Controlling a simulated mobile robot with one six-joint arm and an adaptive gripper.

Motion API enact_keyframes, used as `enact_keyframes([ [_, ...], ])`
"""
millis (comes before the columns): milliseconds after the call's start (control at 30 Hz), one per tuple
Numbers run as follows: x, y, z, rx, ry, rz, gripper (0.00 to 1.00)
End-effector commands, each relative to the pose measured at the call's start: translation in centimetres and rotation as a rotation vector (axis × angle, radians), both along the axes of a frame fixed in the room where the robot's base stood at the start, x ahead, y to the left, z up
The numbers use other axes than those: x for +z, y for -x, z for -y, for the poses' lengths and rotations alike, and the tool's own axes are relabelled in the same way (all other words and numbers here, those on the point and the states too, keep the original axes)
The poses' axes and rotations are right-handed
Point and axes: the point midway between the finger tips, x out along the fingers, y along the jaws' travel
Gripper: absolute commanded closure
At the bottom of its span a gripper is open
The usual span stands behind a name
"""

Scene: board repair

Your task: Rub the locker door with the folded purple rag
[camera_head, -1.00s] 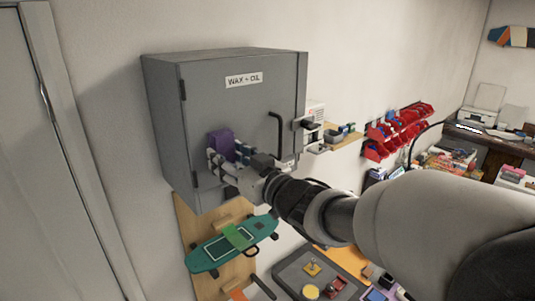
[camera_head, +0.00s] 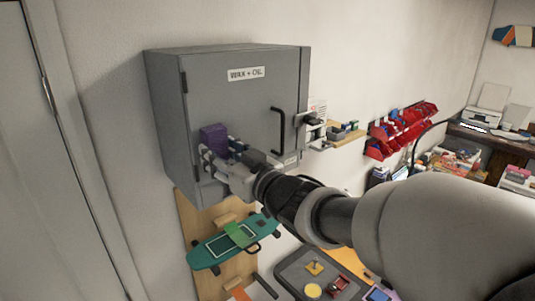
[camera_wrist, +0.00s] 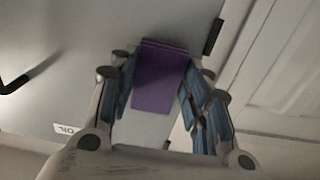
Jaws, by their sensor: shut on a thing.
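The grey wall locker (camera_head: 164,130) hangs on the wall, its door (camera_head: 235,105) shut and labelled "WAX + OIL", with a black handle at the right. The folded purple rag (camera_head: 214,138) is at the lower left of the door, at or against its surface; exact contact is hard to tell. My gripper (camera_head: 222,156) is shut on the rag. In the wrist view the rag (camera_wrist: 160,85) stands between the blue-padded fingers, with the grey door (camera_wrist: 60,50) beyond it. The door's lower edge is partly hidden by my gripper.
A green skateboard deck (camera_head: 207,253) on a wooden panel hangs below the locker. A grey tray (camera_head: 290,277) with small items lies lower right. Red bins (camera_head: 380,146) and a small shelf (camera_head: 348,138) are on the wall to the right. A white door stands at the left.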

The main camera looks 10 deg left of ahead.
Motion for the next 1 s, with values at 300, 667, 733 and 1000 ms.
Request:
enact_keyframes([
  [300,0.5,-0.5,0.6,0.001,-0.002,0.001,0.75],
  [667,0.5,-2.7,2.8,-0.001,-0.002,0.001,0.75],
  [733,0.4,-2.9,2.8,0.001,-0.002,0.001,0.75],
  [1000,0.3,-2.2,2.2,0.003,-0.001,0.002,0.75],
])
